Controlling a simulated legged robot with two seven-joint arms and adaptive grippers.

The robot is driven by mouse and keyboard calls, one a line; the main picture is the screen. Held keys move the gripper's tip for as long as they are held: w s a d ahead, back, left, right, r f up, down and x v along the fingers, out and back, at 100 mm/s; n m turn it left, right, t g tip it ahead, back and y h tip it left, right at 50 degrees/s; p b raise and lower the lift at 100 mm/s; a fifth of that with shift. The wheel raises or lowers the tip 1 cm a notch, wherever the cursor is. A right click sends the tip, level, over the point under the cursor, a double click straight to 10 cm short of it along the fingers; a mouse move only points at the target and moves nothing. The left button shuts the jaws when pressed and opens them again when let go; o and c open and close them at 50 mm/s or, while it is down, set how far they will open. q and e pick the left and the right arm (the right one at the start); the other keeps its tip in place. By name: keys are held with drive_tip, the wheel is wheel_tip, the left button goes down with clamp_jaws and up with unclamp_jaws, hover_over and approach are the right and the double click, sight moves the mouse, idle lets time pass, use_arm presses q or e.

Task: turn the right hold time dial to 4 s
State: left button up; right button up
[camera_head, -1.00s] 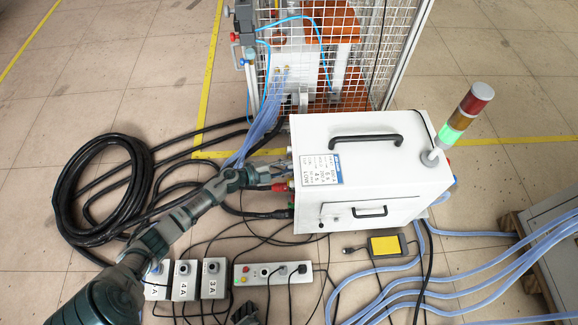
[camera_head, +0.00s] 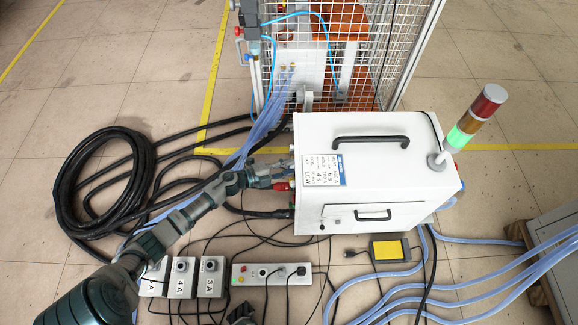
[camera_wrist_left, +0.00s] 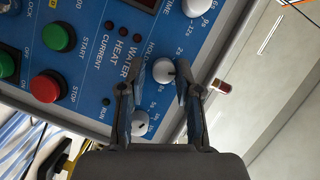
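The white induction heater box (camera_head: 385,185) stands on the floor, and its control panel faces left, mostly hidden in the head view. My left gripper (camera_head: 284,174) is at that panel side. In the left wrist view the blue panel (camera_wrist_left: 95,85) shows a white dial (camera_wrist_left: 163,70) between the spread fingers of my left gripper (camera_wrist_left: 153,78). The right finger is close beside this dial, with a wider gap to the left finger; contact cannot be told. A second white dial (camera_wrist_left: 140,127) sits lower, by the left finger. A third dial (camera_wrist_left: 195,7) is at the top edge.
Green and red buttons (camera_wrist_left: 46,86) are left of the dials on the panel. A small red-tipped part (camera_wrist_left: 221,86) sticks out to the right. Cables (camera_head: 95,190), small control boxes (camera_head: 182,275) and a yellow pedal (camera_head: 388,249) lie around the heater.

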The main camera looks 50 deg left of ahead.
use_arm(q)
drive_tip(key=shift+o, duration=0.8)
drive_tip(key=shift+f, duration=0.15)
drive_tip(key=v, duration=1.2)
